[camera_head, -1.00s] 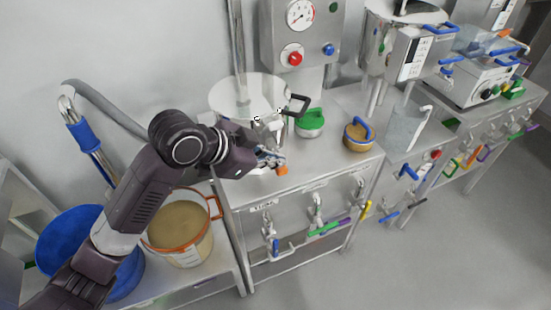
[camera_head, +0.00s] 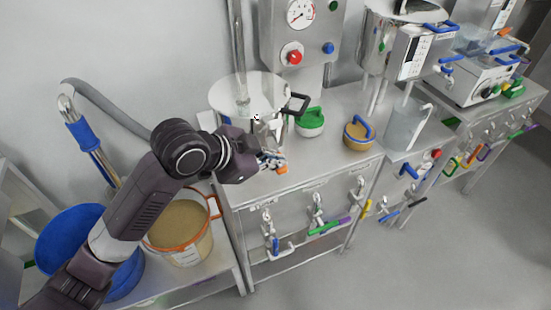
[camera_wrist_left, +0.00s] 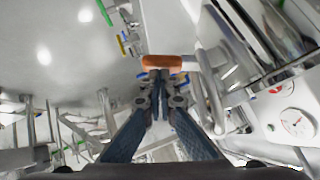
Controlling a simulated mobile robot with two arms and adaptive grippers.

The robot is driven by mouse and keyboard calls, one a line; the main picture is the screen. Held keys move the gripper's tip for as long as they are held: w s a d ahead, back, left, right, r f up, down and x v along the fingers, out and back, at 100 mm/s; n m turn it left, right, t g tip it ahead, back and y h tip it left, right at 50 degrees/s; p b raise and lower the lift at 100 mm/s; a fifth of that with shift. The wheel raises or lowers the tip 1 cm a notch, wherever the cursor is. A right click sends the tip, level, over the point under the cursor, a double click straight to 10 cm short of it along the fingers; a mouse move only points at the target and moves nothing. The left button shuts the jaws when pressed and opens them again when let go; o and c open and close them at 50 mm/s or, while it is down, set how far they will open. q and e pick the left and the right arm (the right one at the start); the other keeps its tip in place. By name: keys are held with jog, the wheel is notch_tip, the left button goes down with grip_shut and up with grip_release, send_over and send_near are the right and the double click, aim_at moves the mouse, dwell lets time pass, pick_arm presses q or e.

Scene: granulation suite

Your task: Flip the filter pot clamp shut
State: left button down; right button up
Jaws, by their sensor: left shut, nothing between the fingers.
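The steel pot with a round, pale lid (camera_head: 235,95) stands at the left end of the steel bench. A black handle (camera_head: 299,103) sticks out at its right side. A small orange grip (camera_head: 282,170), seemingly the clamp's lever, shows near the bench's front edge, and it lies crosswise in the left wrist view (camera_wrist_left: 162,62). My left gripper (camera_head: 273,160) is shut and empty, with its fingertips (camera_wrist_left: 157,78) right at the orange grip; I cannot tell whether they touch. My right gripper is not in view.
An orange-rimmed bucket (camera_head: 180,245) and a blue tub (camera_head: 70,235) are at lower left. Several valves hang on the bench front.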

pick_arm(q)
jog(key=shift+f+t, duration=0.25)
jog(key=shift+t, duration=0.05)
jog(key=f+t, duration=0.1)
jog(key=w+f+m+t, duration=0.1)
jog(key=f, duration=0.1)
jog(key=f+m+t+p, duration=0.1)
jog(key=f, duration=0.1)
jog(key=shift+w+a+f+t+y, duration=0.1)
jog(key=shift+w+a+t+y, duration=0.15)
jog(key=shift+t+y, duration=0.05)
dwell(0.3)
jog(key=shift+w+f, duration=0.15)
dwell(0.5)
